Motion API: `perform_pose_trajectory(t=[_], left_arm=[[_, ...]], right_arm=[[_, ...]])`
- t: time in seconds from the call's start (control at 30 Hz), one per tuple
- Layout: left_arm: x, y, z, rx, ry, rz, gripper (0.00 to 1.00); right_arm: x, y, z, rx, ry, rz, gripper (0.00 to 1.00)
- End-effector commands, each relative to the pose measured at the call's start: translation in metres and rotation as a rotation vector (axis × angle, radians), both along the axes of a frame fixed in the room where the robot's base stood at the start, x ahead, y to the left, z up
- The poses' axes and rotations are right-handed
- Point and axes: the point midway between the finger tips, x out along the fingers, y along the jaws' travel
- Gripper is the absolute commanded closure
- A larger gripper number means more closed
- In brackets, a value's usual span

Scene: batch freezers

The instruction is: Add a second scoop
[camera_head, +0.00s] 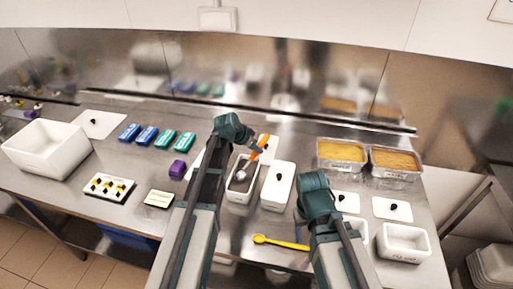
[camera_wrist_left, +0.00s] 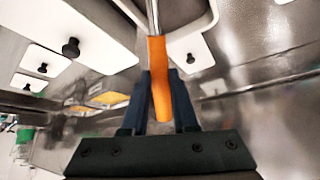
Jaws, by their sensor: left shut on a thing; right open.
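My left gripper (camera_head: 257,147) is shut on the orange handle (camera_wrist_left: 160,75) of a metal scoop and holds it tilted over a narrow white tub (camera_head: 237,197). The scoop's metal bowl (camera_head: 241,176) is at the tub's opening, over or in the dark contents. Whether the bowl holds anything is too small to tell. In the left wrist view, the metal shaft (camera_wrist_left: 153,18) runs up from the handle and its bowl is out of sight. My right gripper (camera_head: 315,184) is open and empty, right of the tubs; its fingers are mostly hidden.
A lidded white tub (camera_head: 278,186) stands right of the open one. A yellow spoon (camera_head: 280,242) lies in front. An empty-looking white tub (camera_head: 403,243) is front right. Blue and green boxes (camera_head: 147,136) lie left.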

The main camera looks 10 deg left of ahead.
Motion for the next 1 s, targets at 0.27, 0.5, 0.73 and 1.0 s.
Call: perform_pose_trajectory(t=[0.27, 0.5, 0.73, 1.0], left_arm=[[-0.012, 0.007, -0.009, 0.001, 0.000, 0.001, 1.00], [-0.025, 0.015, -0.009, 0.001, 0.000, 0.001, 1.00], [-0.038, 0.023, -0.009, 0.001, -0.001, 0.000, 1.00], [-0.033, 0.022, -0.013, 0.050, 0.078, -0.004, 1.00]], right_arm=[[0.000, 0.000, -0.009, 0.000, 0.000, 0.000, 0.43], [0.000, 0.000, -0.009, 0.000, 0.000, 0.000, 0.43], [0.000, 0.000, -0.009, 0.000, 0.000, 0.000, 0.43], [0.000, 0.000, -0.002, 0.000, 0.000, 0.000, 0.43]])
